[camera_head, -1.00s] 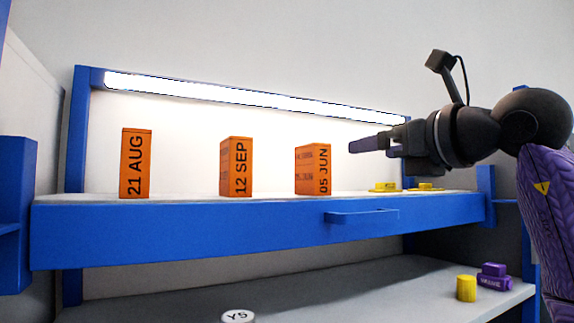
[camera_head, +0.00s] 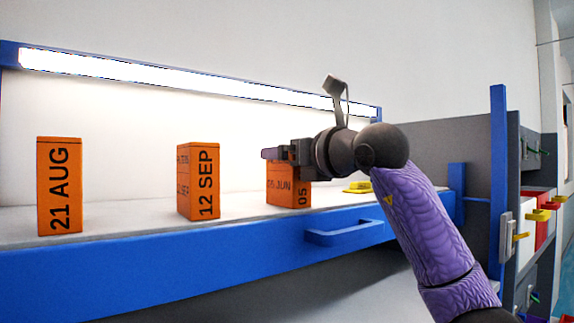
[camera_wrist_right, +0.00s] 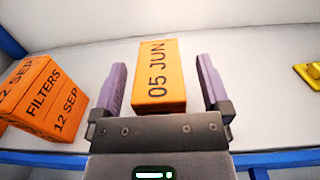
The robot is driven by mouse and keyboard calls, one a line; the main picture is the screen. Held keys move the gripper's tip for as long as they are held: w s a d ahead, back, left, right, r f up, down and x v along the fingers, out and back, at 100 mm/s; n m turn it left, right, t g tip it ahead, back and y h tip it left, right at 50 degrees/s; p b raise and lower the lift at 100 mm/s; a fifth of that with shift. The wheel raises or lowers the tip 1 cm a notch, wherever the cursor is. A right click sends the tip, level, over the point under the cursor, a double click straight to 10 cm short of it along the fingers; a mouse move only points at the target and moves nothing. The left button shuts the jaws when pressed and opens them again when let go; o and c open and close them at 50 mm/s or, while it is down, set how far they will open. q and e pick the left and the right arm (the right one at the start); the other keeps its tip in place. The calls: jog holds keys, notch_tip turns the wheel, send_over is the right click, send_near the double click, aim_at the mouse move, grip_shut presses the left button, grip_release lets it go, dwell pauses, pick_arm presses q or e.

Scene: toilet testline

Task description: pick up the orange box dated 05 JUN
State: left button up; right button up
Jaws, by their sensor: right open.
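The orange box dated 05 JUN (camera_head: 289,191) stands on the white shelf, its top partly hidden behind my right gripper (camera_head: 270,153) in the head view. In the right wrist view, the 05 JUN box (camera_wrist_right: 159,78) lies between the two purple fingers of my right gripper (camera_wrist_right: 160,85). The gripper is open, with a gap visible on both sides of the box. The orange 12 SEP box (camera_head: 199,181) stands to its left, and the orange 21 AUG box (camera_head: 60,187) stands farther left. My left gripper does not show.
The white shelf (camera_head: 120,222) has a blue front edge with a blue handle (camera_head: 345,230). The 12 SEP box also shows at left in the right wrist view (camera_wrist_right: 40,100). A yellow part (camera_head: 358,187) sits right of the 05 JUN box. A lit strip runs above.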

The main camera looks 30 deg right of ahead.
jog(key=shift+s, duration=0.1)
jog(key=shift+c, duration=0.8)
grip_shut()
